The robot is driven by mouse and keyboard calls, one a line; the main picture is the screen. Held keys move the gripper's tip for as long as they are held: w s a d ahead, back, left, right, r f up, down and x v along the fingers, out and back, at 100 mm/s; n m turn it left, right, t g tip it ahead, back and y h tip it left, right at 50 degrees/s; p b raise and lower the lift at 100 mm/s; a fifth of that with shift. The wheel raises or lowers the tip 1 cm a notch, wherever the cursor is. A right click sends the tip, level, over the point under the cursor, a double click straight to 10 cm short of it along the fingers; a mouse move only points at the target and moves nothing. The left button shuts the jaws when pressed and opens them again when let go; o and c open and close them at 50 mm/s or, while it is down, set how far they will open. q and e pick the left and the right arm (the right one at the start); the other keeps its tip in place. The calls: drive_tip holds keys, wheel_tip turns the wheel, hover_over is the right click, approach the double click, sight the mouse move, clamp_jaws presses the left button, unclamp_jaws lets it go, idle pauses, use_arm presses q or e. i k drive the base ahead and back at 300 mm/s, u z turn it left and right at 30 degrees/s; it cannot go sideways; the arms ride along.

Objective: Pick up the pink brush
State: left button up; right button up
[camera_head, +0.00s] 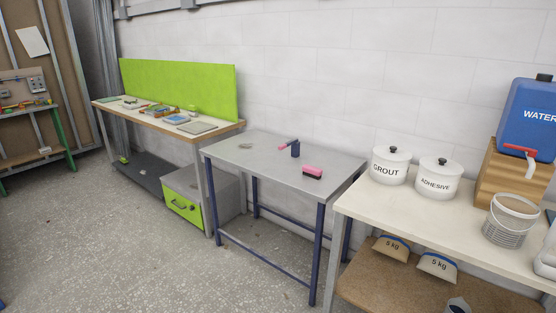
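On the grey table (262,152) with blue legs lies a small block with a pink top and a dark underside (313,171), near the right part of the tabletop; it looks like the pink brush. Behind it to the left stands a dark blue upright object (295,149) with a thin pink and teal piece (287,144) sticking out to its left. I cannot tell exactly what that thin piece is. Neither of my grippers is in view.
At right, a white table (432,214) holds grout (389,170) and adhesive (437,184) pots and a wire-like bucket (511,222). A green-backed bench (225,134) stands left. Floor in front is clear.

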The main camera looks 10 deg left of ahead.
sight(314, 173)
drive_tip(key=z, duration=0.4)
drive_tip(key=i, duration=1.25)
drive_tip(key=u, duration=0.8)
